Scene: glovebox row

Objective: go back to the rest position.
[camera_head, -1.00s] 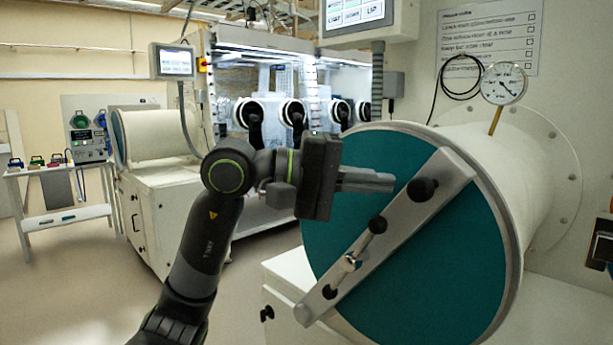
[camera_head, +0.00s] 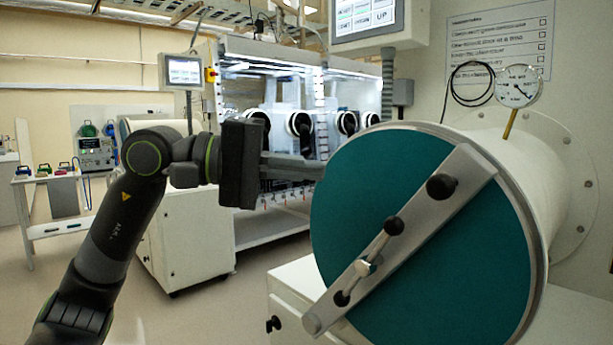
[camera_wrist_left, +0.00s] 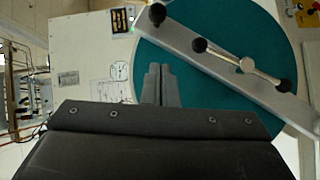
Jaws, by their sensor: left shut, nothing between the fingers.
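My left gripper (camera_head: 318,170) is shut and empty. In the head view its fingers point right, and their tips overlap the left edge of the teal round door (camera_head: 375,190). The left wrist view also shows the shut fingers (camera_wrist_left: 160,70) side by side, against the teal door (camera_wrist_left: 215,65). A grey diagonal bar (camera_head: 420,230) with black knobs crosses the door, apart from the gripper. I cannot tell the exact gap between fingertips and door. My right gripper does not show.
A white cylinder (camera_head: 555,190) extends behind the door, with a round gauge (camera_head: 518,86) above it. A touch panel (camera_head: 366,14) hangs overhead. Glovebox cabinets (camera_head: 190,235) and a small side table (camera_head: 60,175) stand behind. Open floor (camera_head: 190,315) lies at the lower left.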

